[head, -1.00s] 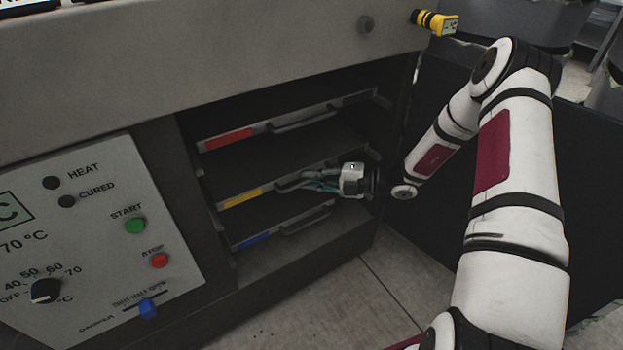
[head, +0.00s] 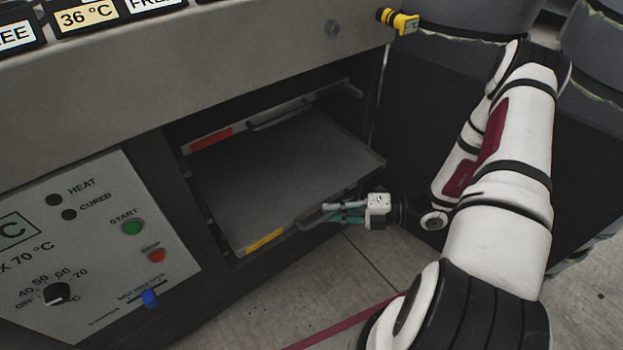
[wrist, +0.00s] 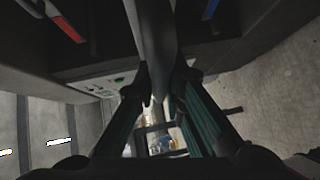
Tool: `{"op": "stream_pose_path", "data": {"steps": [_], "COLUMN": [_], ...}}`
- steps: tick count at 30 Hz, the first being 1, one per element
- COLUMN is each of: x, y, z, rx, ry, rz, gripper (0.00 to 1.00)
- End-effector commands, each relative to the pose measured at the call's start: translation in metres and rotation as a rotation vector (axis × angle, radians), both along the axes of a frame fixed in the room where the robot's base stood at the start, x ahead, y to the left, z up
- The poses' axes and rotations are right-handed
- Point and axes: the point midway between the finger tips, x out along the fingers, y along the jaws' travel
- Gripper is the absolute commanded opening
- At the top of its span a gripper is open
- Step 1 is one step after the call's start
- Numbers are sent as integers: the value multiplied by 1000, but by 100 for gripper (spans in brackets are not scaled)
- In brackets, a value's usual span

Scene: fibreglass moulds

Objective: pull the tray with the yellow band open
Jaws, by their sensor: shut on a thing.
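The tray with the yellow band (head: 264,243) stands well out of the cabinet, its flat grey top (head: 290,170) in full view. Its handle (head: 309,219) is on the front edge, right of the band. My gripper (head: 330,213) is shut on this handle, coming from the right. In the wrist view its two fingers (wrist: 164,84) close on a grey bar, the handle, and the yellow band does not show.
The tray with the red band (head: 211,139) sits inside above. The blue-band tray (wrist: 228,15) shows in the wrist view; the pulled tray hides it from the head. The control panel (head: 95,225) is left. Floor in front is clear except a red line (head: 345,322).

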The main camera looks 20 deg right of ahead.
Motion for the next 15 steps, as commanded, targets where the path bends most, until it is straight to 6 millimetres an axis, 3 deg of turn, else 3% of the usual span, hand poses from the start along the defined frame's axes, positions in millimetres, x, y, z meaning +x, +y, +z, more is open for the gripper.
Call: {"op": "stream_pose_path", "data": {"steps": [1, 6, 15], "x": [-19, -77, -156], "y": [-5, -19, -37], "z": [3, 2, 1], "rx": [5, 5, 5], "ry": [6, 4, 1], "rz": [-7, -6, -5], "gripper": [0, 0, 0]}}
